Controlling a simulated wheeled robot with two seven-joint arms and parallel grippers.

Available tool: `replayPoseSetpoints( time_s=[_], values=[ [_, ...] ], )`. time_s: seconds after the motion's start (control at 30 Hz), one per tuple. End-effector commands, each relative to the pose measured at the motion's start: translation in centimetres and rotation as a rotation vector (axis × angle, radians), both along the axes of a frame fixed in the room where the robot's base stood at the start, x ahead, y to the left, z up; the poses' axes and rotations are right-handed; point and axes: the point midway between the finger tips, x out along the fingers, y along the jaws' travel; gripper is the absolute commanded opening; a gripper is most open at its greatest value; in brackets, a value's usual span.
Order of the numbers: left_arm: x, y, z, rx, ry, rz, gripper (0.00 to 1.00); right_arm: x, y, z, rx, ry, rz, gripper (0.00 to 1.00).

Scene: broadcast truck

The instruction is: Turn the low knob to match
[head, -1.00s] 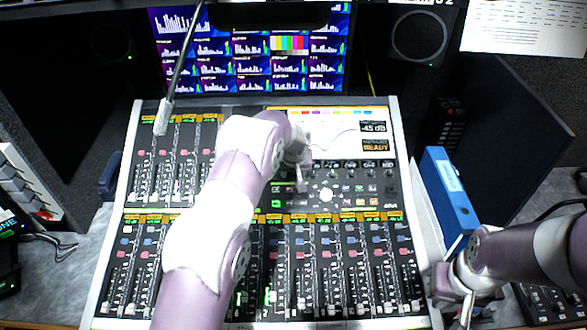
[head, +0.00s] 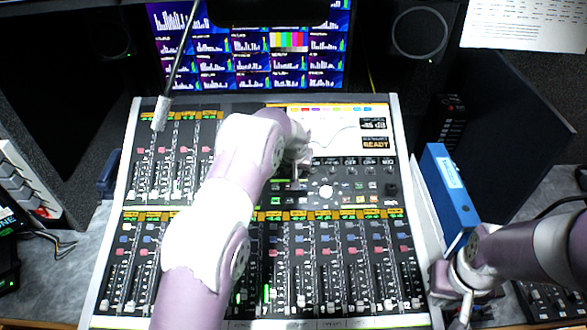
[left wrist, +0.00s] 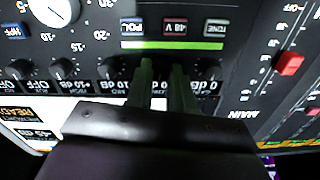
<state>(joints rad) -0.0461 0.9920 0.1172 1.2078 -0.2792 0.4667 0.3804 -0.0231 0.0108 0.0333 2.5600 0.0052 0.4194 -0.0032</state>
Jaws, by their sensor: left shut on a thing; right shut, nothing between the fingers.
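The mixing console (head: 392,290) lies in front of me, with a row of small black knobs (head: 368,171) under its pale screen (head: 325,140). My left gripper (head: 295,180) reaches over the left end of this row. In the left wrist view, the left gripper (left wrist: 165,78) is shut on a knob, which its fingers hide. Neighbouring black knobs show to its left (left wrist: 118,68) and right (left wrist: 208,68). The gripped knob's pointer and name are hidden. My right gripper (head: 467,298) is shut and empty beside the console's right edge.
A large white knob (left wrist: 52,8) sits near the row in the left wrist view. Faders (head: 330,300) fill the console front. A blue binder (head: 450,195) stands right of the console. A microphone arm (head: 178,60) hangs over the upper left.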

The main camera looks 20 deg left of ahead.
Motion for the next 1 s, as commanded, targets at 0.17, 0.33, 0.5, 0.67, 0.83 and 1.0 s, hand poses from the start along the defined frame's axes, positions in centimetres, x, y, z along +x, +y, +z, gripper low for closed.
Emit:
replayPoseSetpoints(
  time_s=[0.17, 0.33, 0.5, 0.67, 0.83, 1.0],
  values=[
    [0.0, -0.06, -0.08, 0.058, 0.017, -0.143, 0.0, -0.01, 0.0, -0.38, 0.0, 0.0, 0.0, 0.0],
    [0.02, -0.1, 0.01, 0.119, 0.034, -0.292, 0.0, 0.0, 0.0, -0.49, 0.0, 0.0, 0.0, 0.0],
    [-0.03, -0.13, -0.02, 0.178, 0.052, -0.436, 0.0, 0.01, 0.0, -0.47, 0.0, 0.0, 0.0, 0.0],
    [-0.04, -0.17, 0.01, 0.227, 0.066, -0.558, 0.0, 0.0, 0.0, -0.38, 0.0, 0.0, 0.0, 0.0],
    [-0.04, -0.2, 0.04, 0.27, 0.078, -0.665, 0.0, 0.0, 0.0, -0.26, 0.0, 0.0, 0.0, 0.0],
    [-0.04, -0.22, 0.04, 0.301, 0.086, -0.738, 0.0, 0.0, 0.0, -0.17, 0.0, 0.0, 0.0, 0.0]
  ],
)
